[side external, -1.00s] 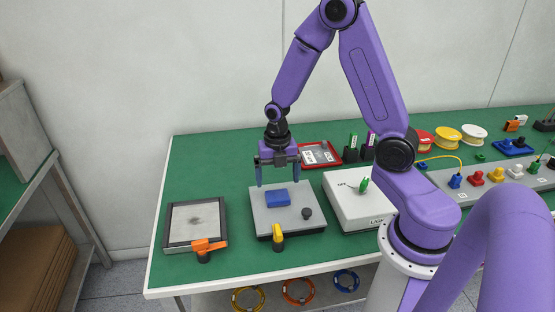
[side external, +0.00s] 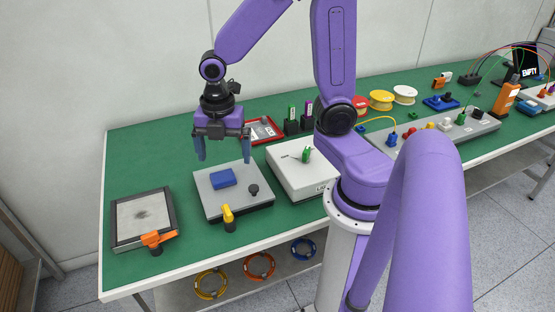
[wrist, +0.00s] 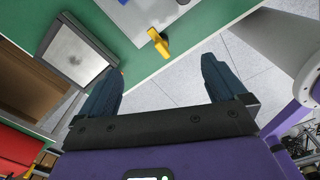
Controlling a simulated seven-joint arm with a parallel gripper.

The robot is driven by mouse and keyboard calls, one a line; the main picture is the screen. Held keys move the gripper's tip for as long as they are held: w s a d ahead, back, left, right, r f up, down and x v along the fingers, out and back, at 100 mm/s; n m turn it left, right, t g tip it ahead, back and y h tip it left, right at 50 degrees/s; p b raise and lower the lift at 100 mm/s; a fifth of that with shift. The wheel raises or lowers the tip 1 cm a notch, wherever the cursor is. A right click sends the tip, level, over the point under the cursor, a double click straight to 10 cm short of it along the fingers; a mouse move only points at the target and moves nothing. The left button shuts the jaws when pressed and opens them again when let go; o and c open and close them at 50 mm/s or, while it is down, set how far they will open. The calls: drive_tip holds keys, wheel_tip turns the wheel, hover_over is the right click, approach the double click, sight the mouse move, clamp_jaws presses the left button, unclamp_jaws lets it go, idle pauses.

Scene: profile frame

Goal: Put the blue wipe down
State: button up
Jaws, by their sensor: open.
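The blue wipe (side external: 223,178) is a small blue block lying on the grey plate (side external: 245,200) on the green bench. My gripper (side external: 222,158) is open and empty in the side external view. Its fingertips hang above and behind the wipe, apart from it. In the wrist view my gripper (wrist: 160,85) shows two dark fingers spread wide with nothing between them.
A framed panel (side external: 142,215) with a dark smudge and an orange clamp (side external: 157,240) is at left. A yellow clamp (side external: 228,216) and a black knob (side external: 254,190) are at the plate. A white box (side external: 300,175) with a green switch stands to the right. A red tray (side external: 262,131) lies behind.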

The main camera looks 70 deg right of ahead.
drive_tip(key=s+a+r+m, duration=0.1)
drive_tip(key=s+r+m, duration=0.1)
drive_tip(key=s+m, duration=0.2)
drive_tip(key=s+a+r+m, duration=0.1)
drive_tip(key=s+m, duration=0.4)
drive_tip(key=s, duration=0.6)
drive_tip(key=shift+a+r, duration=0.4)
drive_tip(key=shift+a, duration=0.25)
drive_tip(key=shift+c, duration=0.4)
drive_tip(key=m, duration=0.4)
hover_over(222, 176)
wheel_tip(222, 176, down, 3)
wheel_tip(222, 176, down, 17)
drive_tip(key=shift+r, duration=0.1)
idle(0.3)
